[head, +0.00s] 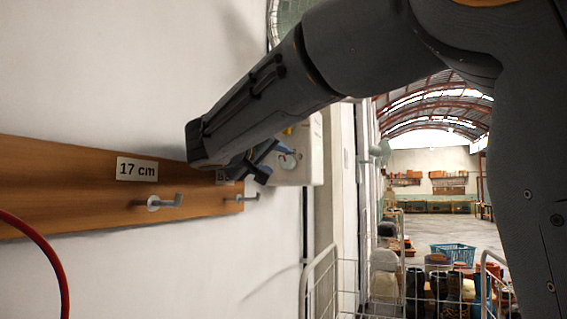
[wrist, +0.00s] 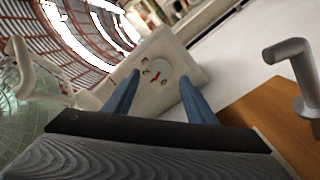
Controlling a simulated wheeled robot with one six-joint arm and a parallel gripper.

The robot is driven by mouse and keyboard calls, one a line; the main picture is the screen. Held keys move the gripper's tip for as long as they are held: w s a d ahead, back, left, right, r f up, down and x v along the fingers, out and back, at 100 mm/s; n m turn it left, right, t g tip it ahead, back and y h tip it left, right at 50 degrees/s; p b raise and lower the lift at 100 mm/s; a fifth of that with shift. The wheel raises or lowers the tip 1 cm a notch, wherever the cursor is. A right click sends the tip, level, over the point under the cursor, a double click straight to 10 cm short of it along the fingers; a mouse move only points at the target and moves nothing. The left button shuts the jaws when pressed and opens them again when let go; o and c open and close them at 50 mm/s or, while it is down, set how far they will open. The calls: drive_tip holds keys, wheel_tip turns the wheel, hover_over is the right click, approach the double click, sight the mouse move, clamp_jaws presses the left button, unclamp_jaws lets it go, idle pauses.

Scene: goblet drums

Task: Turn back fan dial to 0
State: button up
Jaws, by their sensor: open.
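The fan dial (wrist: 163,67) is a pale round knob with a red mark on the face of a white box (wrist: 188,62). Its numbers are too small to read, so I cannot tell its setting. In the head view the box (head: 312,150) is fixed to the wall beyond the wooden board, and my arm partly hides it. My gripper (wrist: 159,80) is open, with its blue fingers on either side of the dial in the picture. No contact with the dial shows. In the head view my gripper (head: 262,161) is just left of the box's face.
A wooden board (head: 85,180) with metal hooks (head: 160,202) and a "17 cm" label runs along the wall close to my gripper. A hook (wrist: 292,60) shows at right in the wrist view. A red cable (head: 45,250) hangs lower left. A white wire rack (head: 320,285) stands below.

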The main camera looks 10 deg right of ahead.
sight(286, 162)
drive_tip(key=shift+p+x, duration=1.2)
drive_tip(key=shift+x, duration=1.95)
drive_tip(key=c, duration=1)
drive_tip(key=shift+c, duration=0.2)
drive_tip(key=shift+f+n+b, duration=0.1)
drive_tip(key=shift+n+b, duration=0.3)
drive_tip(key=shift+b, duration=0.4)
drive_tip(key=shift+n+b, duration=0.3)
drive_tip(key=shift+b, duration=0.15)
drive_tip(key=n+b, duration=0.2)
drive_tip(key=shift+f+b, duration=0.1)
drive_tip(key=shift+b, duration=0.3)
drive_tip(key=shift+n+b, duration=1.45)
drive_tip(key=shift+n, duration=0.95)
